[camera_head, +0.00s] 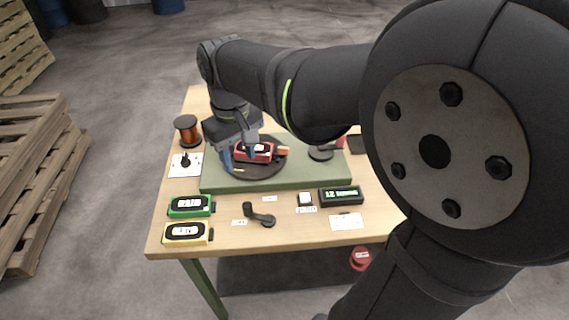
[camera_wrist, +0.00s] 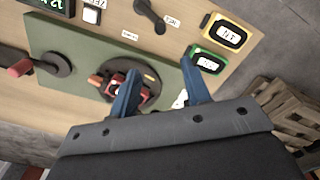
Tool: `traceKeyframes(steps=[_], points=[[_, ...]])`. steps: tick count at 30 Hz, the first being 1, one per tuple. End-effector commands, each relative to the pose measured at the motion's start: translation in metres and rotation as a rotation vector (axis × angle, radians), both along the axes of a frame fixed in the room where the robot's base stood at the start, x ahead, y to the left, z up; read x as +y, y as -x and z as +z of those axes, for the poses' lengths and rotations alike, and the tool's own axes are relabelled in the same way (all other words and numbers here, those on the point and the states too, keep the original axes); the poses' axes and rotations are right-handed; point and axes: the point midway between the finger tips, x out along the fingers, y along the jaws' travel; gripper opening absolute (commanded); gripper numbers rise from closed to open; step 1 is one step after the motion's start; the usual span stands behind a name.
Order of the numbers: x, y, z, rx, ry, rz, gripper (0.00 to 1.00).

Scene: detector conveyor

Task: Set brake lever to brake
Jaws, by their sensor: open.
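A black lever (camera_head: 258,215) lies at the table's front, with small white labels beside and behind it. It also shows at the top of the wrist view (camera_wrist: 150,14). The label words are too small to read, so I cannot tell which position it points to. My gripper (camera_head: 238,157) has two blue fingers, spread apart and empty. It is over the round dark turntable (camera_head: 262,171), behind and apart from the lever. In the wrist view my gripper (camera_wrist: 162,66) has its left finger partly covering a red block (camera_wrist: 115,88) on the turntable.
A green base plate (camera_head: 225,185) carries the turntable. Green (camera_head: 190,205) and yellow (camera_head: 187,233) boxes lie left of the lever. A white button (camera_head: 305,199) and a black display (camera_head: 341,196) are to its right. A copper spool (camera_head: 187,132) and knob panel (camera_head: 185,164) stand at the left.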

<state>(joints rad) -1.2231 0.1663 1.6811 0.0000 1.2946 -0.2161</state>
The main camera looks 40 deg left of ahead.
Motion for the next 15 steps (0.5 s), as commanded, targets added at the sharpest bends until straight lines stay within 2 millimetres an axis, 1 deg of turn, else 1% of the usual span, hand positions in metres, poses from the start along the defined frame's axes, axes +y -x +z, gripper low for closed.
traceKeyframes(steps=[1,4,8,10,14,15], points=[[0.0,0.001,-0.004,0.0,0.001,0.055,0.44],[0.0,0.001,-0.008,0.0,0.0,0.136,0.44],[0.0,0.001,-0.014,0.0,0.001,0.177,0.44],[0.0,0.002,-0.02,0.001,0.002,0.179,0.44],[-0.001,0.002,-0.041,0.002,0.004,0.177,0.44],[0.0,0.002,-0.049,0.002,0.005,0.177,0.44]])
